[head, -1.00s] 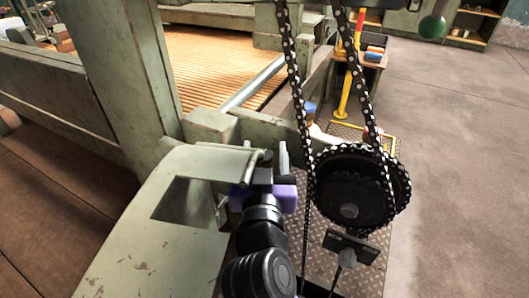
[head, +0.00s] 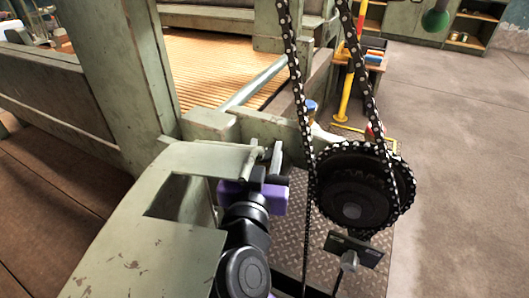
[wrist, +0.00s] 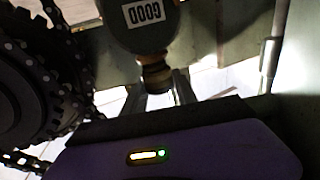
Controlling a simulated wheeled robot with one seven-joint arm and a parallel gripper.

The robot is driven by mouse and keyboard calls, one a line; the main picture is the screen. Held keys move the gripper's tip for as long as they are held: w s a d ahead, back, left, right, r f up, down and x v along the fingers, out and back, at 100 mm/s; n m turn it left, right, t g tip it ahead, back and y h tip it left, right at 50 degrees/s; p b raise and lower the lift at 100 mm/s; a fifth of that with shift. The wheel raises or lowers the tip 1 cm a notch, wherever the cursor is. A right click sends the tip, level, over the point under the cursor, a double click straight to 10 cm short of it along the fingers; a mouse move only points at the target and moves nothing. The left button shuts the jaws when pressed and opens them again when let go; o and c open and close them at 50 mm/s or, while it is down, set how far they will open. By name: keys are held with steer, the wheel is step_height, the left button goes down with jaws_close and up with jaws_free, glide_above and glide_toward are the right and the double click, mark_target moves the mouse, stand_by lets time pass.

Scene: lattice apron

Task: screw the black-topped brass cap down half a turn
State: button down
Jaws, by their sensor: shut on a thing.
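The brass cap (wrist: 155,76) shows in the wrist view, below a dark rounded housing (wrist: 148,30) with a white label. My gripper (wrist: 159,92) has its two pale fingers on either side of the cap and is shut on it. The cap's lower end is dark, close to the palm. In the head view, my gripper (head: 268,158), with its purple body, is beside the pale green machine frame. The cap cannot be made out there.
A large black sprocket (head: 358,190) with a chain (head: 297,75) stands close to the right of my gripper. A green panel (head: 150,225) with a rectangular opening is close on the left. A dark plate with a knob (head: 349,261) sits below the sprocket. Open floor lies far right.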

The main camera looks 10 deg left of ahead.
mark_target(263, 161)
steer(key=c, duration=1)
jaws_free()
steer(key=shift+s, duration=0.1)
steer(key=s, duration=0.2)
steer(key=s+p, duration=0.1)
steer(key=s, duration=0.2)
steer(key=s+p, duration=0.1)
steer(key=s, duration=0.1)
steer(key=shift+s+a, duration=0.25)
steer(key=shift+s, duration=0.05)
steer(key=shift+f, duration=0.1)
